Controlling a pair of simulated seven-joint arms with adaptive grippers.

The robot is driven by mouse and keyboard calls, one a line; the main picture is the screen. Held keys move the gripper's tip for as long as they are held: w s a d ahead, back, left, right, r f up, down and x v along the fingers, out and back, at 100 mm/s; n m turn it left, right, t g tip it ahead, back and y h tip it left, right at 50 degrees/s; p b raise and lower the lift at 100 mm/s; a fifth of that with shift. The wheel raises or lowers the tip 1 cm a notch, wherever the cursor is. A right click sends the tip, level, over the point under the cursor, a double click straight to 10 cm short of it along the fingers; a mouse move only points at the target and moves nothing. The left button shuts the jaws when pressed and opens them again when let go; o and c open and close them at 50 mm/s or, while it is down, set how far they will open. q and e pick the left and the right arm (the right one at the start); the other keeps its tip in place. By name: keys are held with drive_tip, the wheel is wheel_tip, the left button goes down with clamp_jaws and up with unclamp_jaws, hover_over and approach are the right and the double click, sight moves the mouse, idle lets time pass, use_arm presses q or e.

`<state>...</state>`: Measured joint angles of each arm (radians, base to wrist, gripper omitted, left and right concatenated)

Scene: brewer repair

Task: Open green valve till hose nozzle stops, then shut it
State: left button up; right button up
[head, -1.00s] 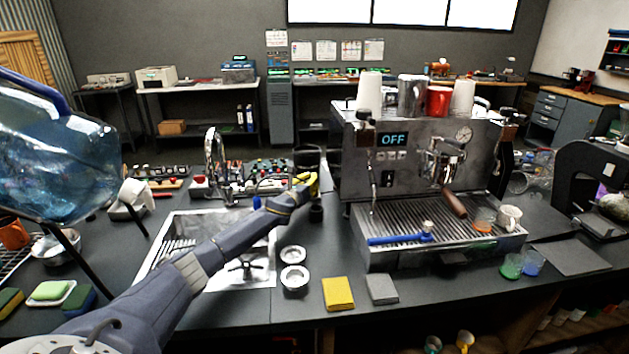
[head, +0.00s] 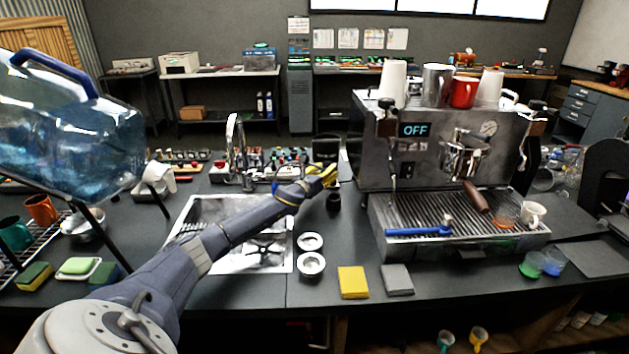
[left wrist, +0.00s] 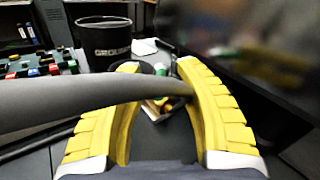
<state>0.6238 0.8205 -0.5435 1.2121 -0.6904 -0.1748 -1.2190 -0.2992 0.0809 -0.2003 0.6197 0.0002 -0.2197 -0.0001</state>
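My left gripper (head: 325,174) has yellow fingers and is stretched over the counter, just left of the espresso machine (head: 450,150). In the left wrist view its fingers (left wrist: 158,68) are apart. A thick grey tube (left wrist: 90,100) crosses between the camera and the left finger and reaches the right finger; I cannot tell whether they touch. A small green part (left wrist: 161,70) shows beyond the fingertips, partly hidden; I cannot tell whether it is the green valve. I cannot make out a hose nozzle for certain. My right gripper is not in view.
A dark bucket (left wrist: 104,42) stands beyond the left finger. A sink (head: 262,250) with a tall faucet (head: 234,140) lies under my left arm. A large blue water bottle (head: 70,135) is at the left. Yellow (head: 353,282) and grey (head: 397,280) cloths lie at the front edge.

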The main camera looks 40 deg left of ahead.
use_arm(q)
drive_tip(key=s, duration=0.9)
drive_tip(key=shift+s+d, duration=0.35)
drive_tip(key=shift+s, duration=0.05)
